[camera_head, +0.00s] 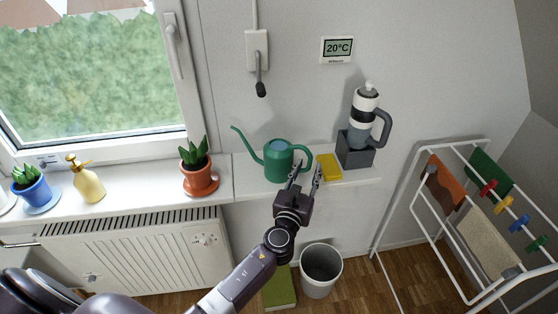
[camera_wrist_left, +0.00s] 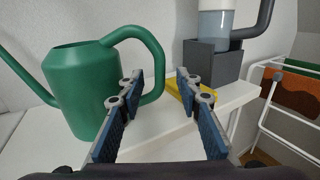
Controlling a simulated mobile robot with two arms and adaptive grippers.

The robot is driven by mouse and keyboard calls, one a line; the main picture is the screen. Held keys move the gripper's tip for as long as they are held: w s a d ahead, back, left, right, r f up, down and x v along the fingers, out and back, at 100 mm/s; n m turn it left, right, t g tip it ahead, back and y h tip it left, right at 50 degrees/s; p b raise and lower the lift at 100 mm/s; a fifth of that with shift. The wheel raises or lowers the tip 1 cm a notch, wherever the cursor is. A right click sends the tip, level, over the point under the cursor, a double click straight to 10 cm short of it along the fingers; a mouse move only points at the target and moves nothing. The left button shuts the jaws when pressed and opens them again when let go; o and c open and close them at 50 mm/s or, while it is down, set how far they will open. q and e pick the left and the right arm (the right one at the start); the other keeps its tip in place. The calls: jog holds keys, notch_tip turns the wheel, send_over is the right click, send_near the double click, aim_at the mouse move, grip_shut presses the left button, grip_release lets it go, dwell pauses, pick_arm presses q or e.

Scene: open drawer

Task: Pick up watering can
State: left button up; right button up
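The green watering can (camera_head: 277,164) stands upright on the white shelf (camera_head: 247,180), its spout to the left and its handle to the right. It also shows in the left wrist view (camera_wrist_left: 80,88). My left gripper (camera_head: 306,172) is just right of the can, with its fingers spread apart and nothing held. In the left wrist view the can's looped handle (camera_wrist_left: 156,62) lies between the two fingers of the gripper (camera_wrist_left: 160,84). Whether a finger touches it I cannot tell. My right gripper is not in view.
A yellow sponge-like block (camera_head: 329,167) lies just right of the gripper. A grey box (camera_head: 355,151) with a bottle-like appliance (camera_head: 364,115) stands behind it. A potted plant (camera_head: 198,166) is to the left. A bin (camera_head: 320,270) and a drying rack (camera_head: 425,229) stand below and right.

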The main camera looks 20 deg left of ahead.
pick_arm(q)
jog(key=shift+w+a, duration=0.2)
jog(key=shift+w, duration=1.1)
jog(key=shift+s, duration=0.1)
grip_shut()
jog(key=shift+r, duration=0.2)
